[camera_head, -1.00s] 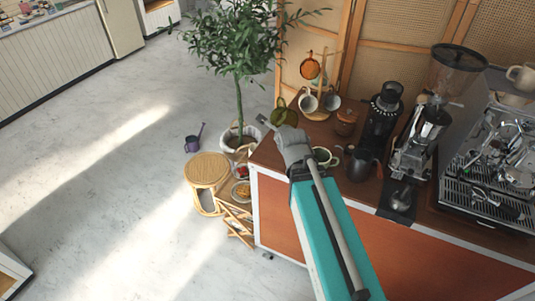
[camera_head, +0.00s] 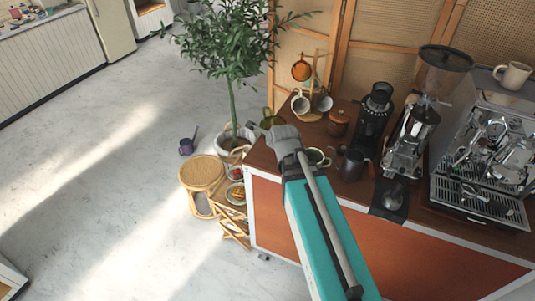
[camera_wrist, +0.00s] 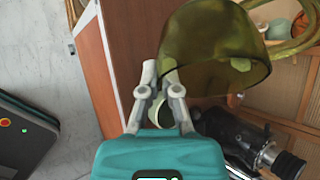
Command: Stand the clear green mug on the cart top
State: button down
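The clear green mug (camera_wrist: 205,50) fills the upper middle of the wrist view, tilted, with its handle (camera_wrist: 292,38) to the right. My gripper (camera_wrist: 159,68) has its fingers close together at the mug's left edge and looks shut on its wall; the exact contact is hard to see. In the head view the mug (camera_head: 268,116) shows small behind my gripper (camera_head: 262,128), partly hidden, near the left back corner of the brown cart top (camera_head: 262,158). I cannot tell how far it is above the top.
A green-and-white cup (camera_head: 316,157) and a dark pitcher (camera_head: 352,166) stand right of my arm. A mug rack (camera_head: 312,116), a wooden-lidded jar (camera_head: 338,124), a grinder (camera_head: 374,115) and an espresso machine (camera_head: 480,150) stand farther right. A potted tree (camera_head: 232,100) is beyond the left edge.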

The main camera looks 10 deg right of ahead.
jog(key=s+n+g+h+p, duration=0.1)
jog(key=n+g, duration=0.1)
jog(key=g, duration=0.1)
jog(key=s+d+n+g+h+p, duration=0.1)
jog(key=s+n+g+h, duration=0.1)
jog(key=n+g, duration=0.1)
jog(key=s+n+g+h+p, duration=0.2)
jog(key=shift+s+d+n+g, duration=0.1)
jog(key=shift+d+n+g, duration=0.05)
jog(key=shift+n+g, duration=0.25)
jog(key=w+f+b, duration=0.9)
jog(key=w, duration=0.4)
jog(key=shift+a, duration=0.3)
jog(key=shift+w, duration=0.1)
jog(key=shift+f, duration=0.1)
